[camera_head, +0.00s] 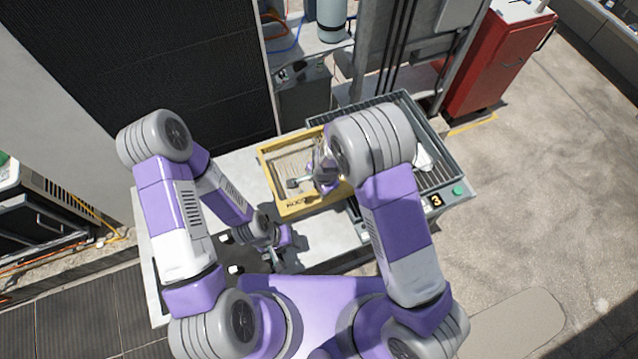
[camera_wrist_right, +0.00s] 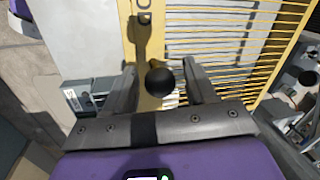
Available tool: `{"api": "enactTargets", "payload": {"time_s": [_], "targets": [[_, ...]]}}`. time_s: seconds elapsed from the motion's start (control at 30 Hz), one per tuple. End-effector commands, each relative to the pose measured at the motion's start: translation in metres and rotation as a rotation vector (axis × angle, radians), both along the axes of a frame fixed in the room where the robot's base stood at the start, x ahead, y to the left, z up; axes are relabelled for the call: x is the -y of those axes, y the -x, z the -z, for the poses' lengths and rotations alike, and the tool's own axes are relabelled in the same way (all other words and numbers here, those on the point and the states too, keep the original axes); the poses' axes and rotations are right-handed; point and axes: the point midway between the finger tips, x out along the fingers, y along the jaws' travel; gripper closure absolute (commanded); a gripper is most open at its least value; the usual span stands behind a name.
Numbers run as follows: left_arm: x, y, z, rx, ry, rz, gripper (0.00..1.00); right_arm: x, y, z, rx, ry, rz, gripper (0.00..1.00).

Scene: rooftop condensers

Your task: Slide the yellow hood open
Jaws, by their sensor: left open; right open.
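The yellow hood (camera_head: 280,207) is a yellow frame around a slatted grille, lying on the light-coloured unit top at the centre of the head view. In the right wrist view its yellow edge (camera_wrist_right: 148,55) carries dark lettering and a round black knob (camera_wrist_right: 160,82). My right gripper (camera_wrist_right: 160,85) is open, with one finger on each side of the knob; whether either finger touches it cannot be told. In the head view the right gripper (camera_head: 305,184) is over the hood, partly covered by its own arm. My left gripper (camera_head: 283,258) is open and low, in front of the hood.
A dark slatted grate (camera_head: 445,177) in a grey frame adjoins the hood on the right, with a "3" label and green button. A red cabinet (camera_head: 497,62) stands at the back right. A grey-blue cylinder (camera_head: 331,18) stands behind. Open concrete floor lies to the right.

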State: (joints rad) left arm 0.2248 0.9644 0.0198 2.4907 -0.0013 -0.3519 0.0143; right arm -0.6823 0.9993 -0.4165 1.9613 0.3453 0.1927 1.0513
Motion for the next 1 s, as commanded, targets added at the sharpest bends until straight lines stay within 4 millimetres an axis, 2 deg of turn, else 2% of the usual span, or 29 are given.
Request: {"api": "enactTargets", "payload": {"time_s": [0.17, 0.43, 0.6, 1.0], "targets": [[0.0, 0.0, 0.0, 0.0, 0.0, 0.0, 0.57, 0.001, 0.0, -0.007, 0.002, 0.0, -0.001, 0.44], [0.0, 0.0, -0.003, 0.0, 0.0, 0.0, 0.57, 0.005, 0.007, -0.051, 0.005, -0.002, -0.002, 0.44], [0.0, 0.0, -0.005, 0.0, 0.0, 0.0, 0.57, 0.007, 0.011, -0.07, 0.002, 0.0, 0.001, 0.44], [0.0, 0.0, -0.005, 0.0, 0.0, 0.0, 0.57, 0.008, 0.012, -0.074, 0.0, 0.0, 0.0, 0.44]]}}
